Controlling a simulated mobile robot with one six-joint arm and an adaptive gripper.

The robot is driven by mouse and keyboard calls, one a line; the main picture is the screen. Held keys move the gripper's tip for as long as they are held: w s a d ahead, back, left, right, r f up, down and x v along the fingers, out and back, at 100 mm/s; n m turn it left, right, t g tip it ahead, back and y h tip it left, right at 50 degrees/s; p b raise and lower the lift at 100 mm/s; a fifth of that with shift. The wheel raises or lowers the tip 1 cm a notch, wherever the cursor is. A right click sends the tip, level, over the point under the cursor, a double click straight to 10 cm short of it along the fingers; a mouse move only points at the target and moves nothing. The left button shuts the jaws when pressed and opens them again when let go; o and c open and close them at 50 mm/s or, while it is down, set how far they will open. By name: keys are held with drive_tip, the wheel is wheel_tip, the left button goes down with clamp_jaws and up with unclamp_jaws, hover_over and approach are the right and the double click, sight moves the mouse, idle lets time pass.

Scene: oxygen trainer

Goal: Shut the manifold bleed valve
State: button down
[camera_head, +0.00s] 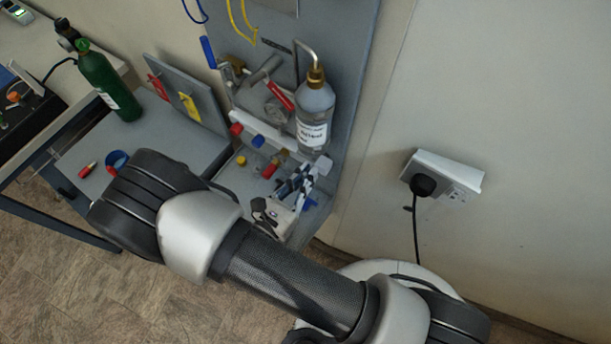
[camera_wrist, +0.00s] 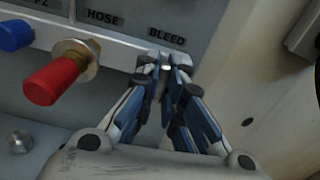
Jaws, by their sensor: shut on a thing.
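My gripper (camera_wrist: 166,72) is in the wrist view, its fingertips closed together just below the "BLEED" label on the manifold (camera_wrist: 122,50). It is shut on the bleed valve, which the fingertips almost wholly cover; only a small bright spot shows between them. How far the valve is turned cannot be seen. In the head view my gripper (camera_head: 308,172) reaches the right end of the manifold, below the spray bottle.
Left of my fingers, a red knob (camera_wrist: 55,80) on a brass fitting sits under "HOSE", with a blue knob (camera_wrist: 14,35) beyond. A labelled bottle (camera_head: 315,115) stands close behind my gripper. A green cylinder (camera_head: 107,86) stands left. A wall socket (camera_head: 447,176) is at right.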

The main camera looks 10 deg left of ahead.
drive_tip(key=shift+m, duration=0.5)
drive_tip(key=c, duration=1.7)
unclamp_jaws()
drive_tip(key=v, duration=1.2)
drive_tip(key=shift+d, duration=0.1)
